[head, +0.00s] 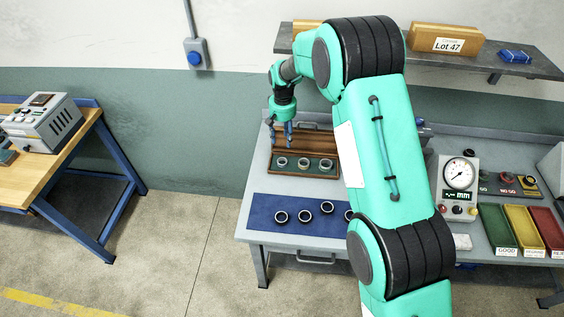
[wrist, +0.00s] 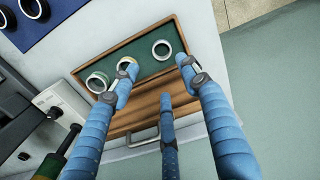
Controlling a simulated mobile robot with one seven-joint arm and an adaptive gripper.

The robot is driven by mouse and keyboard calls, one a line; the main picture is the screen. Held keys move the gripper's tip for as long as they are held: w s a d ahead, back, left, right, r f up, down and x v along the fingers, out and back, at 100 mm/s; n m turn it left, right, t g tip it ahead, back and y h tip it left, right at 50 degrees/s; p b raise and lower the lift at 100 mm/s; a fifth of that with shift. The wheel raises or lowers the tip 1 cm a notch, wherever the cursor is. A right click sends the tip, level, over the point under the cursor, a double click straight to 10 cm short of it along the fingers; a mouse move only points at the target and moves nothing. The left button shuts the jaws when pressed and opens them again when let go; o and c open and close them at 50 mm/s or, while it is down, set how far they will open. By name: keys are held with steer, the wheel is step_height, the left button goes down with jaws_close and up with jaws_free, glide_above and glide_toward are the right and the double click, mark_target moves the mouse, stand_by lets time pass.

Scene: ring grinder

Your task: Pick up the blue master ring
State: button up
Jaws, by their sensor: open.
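An open wooden case (head: 270,168) with a green lining stands at the back of the bench. It holds three rings: left (head: 282,161), middle (head: 303,163) and right (head: 325,164). They also show in the wrist view, one at the left (wrist: 97,82), a yellowish middle one (wrist: 128,66) and one at the right (wrist: 162,49). No ring looks clearly blue. My gripper (head: 288,132), with blue fingers, is open and empty above the case. In the wrist view my gripper (wrist: 158,74) points at the case, and one finger partly covers the middle ring.
Several dark-edged rings (head: 327,207) lie on a blue mat (head: 262,212) in front of the case. A dial gauge (head: 459,175) and coloured bins (head: 495,222) stand to the right. A shelf (head: 510,66) hangs above, and the case lid stands behind the rings.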

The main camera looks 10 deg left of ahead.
steer(key=shift+w+a+f, duration=0.1)
steer(key=shift+a+f, duration=0.15)
steer(key=shift+f, duration=0.15)
glide_above(282, 164)
steer(key=shift+f, duration=4.25)
steer(key=shift+f, duration=0.1)
steer(key=shift+f, duration=0.2)
steer(key=shift+f+p, duration=0.4)
steer(key=shift+f, duration=1.95)
steer(key=shift+c, duration=0.3)
steer(key=c, duration=1)
steer(key=shift+r, duration=0.2)
